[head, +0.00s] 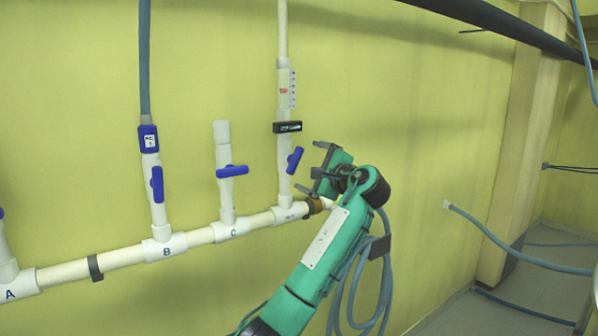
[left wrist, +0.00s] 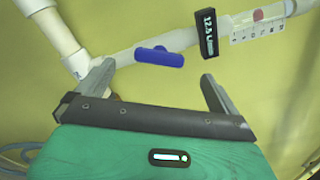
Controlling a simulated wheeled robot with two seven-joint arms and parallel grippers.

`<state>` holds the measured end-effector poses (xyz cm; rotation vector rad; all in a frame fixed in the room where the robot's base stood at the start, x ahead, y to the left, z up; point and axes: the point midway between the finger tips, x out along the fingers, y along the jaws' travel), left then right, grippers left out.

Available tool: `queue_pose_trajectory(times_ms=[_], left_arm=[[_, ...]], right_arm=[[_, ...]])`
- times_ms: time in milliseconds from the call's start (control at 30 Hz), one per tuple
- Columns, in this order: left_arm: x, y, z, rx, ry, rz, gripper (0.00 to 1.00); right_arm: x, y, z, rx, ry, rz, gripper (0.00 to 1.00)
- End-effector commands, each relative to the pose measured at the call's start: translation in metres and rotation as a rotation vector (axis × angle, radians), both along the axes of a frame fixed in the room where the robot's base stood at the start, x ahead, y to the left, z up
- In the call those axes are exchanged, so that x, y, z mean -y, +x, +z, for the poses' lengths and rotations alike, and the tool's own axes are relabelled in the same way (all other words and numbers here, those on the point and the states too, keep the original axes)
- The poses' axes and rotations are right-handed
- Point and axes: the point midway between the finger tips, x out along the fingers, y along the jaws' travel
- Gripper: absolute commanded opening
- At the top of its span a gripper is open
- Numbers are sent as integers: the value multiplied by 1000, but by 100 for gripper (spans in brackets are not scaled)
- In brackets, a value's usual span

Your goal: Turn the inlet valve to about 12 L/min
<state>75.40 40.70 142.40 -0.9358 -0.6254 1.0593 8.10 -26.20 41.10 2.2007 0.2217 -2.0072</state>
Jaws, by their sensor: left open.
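The inlet valve's blue handle (head: 294,160) is on the rightmost white vertical pipe and stands tilted. It also shows in the left wrist view (left wrist: 160,56), just beyond the fingertips. My left gripper (head: 314,167) is open just right of the handle, with clear space between them; in the left wrist view (left wrist: 156,72) its two fingers are spread with nothing between them. A black flow display (head: 287,127) is above the valve. In the left wrist view the display (left wrist: 209,38) reads about 12.5 L, the rest of the unit being too small to read. My right gripper is not in view.
Valve C (head: 232,171) has its blue handle crosswise, and valve B (head: 157,184) has its handle along the pipe. A white horizontal pipe (head: 120,260) joins them along the yellow wall. A blue hose (head: 510,248) sticks out at the right. The wall right of my arm is mostly clear.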

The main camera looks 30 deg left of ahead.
Motion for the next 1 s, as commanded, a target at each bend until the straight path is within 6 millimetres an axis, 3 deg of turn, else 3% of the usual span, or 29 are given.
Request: queue_pose_trajectory(times_ms=[100, 300, 1000], left_arm=[[23, -9, -3, 2, 0, -3, 98], [43, -17, -1, 1, 0, -1, 98], [46, -19, 0, 0, 0, 0, 98]], right_arm=[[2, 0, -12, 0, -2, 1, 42], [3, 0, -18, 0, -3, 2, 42], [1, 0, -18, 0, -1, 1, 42]])
